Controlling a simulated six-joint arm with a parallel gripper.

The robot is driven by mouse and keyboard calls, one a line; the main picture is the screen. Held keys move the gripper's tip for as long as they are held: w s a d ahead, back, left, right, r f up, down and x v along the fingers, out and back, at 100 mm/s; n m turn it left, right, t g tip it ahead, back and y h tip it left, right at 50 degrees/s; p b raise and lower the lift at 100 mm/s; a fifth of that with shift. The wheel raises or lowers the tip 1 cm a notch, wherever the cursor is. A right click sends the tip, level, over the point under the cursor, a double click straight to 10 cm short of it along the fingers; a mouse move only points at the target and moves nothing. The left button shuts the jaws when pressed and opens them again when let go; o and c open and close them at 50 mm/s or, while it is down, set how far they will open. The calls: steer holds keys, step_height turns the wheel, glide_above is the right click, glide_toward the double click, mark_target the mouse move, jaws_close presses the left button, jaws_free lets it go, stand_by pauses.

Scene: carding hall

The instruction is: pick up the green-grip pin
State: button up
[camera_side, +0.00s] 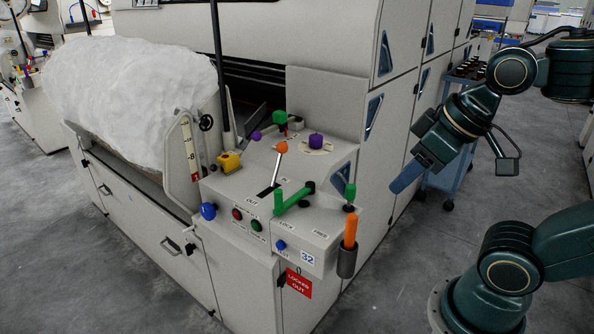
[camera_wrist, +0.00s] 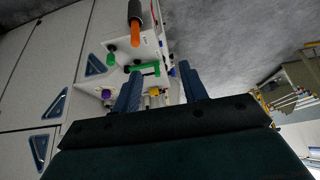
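Upright on the right corner of the machine's control panel (camera_side: 262,160) is a small green grip (camera_side: 350,193) on a dark base, probably the green-grip pin. It seems to be the green knob (camera_wrist: 111,58) at the left in the wrist view. Another green grip (camera_side: 280,117) stands at the panel's back, so which is meant is not certain. A green lever handle (camera_side: 292,201) lies across the front. My gripper (camera_side: 402,183) is in the air right of the panel, apart from everything. In the wrist view its blue fingers (camera_wrist: 160,85) are spread, with nothing held.
An orange handle (camera_side: 351,230) stands in a dark holder on the panel's right front corner, close to the green grip. An orange-knobbed lever (camera_side: 282,148), purple knob (camera_side: 316,141) and yellow block (camera_side: 229,162) also rise there. A blue cart (camera_side: 447,178) stands behind my gripper.

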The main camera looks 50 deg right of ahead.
steer(key=shift+o, duration=0.5)
steer(key=shift+w, duration=0.1)
steer(key=m+g, duration=0.6)
steer(key=m, duration=1.2)
glide_above(351, 186)
step_height(351, 186, down, 9)
steer(key=shift+f, duration=0.15)
steer(key=shift+f, duration=6.9)
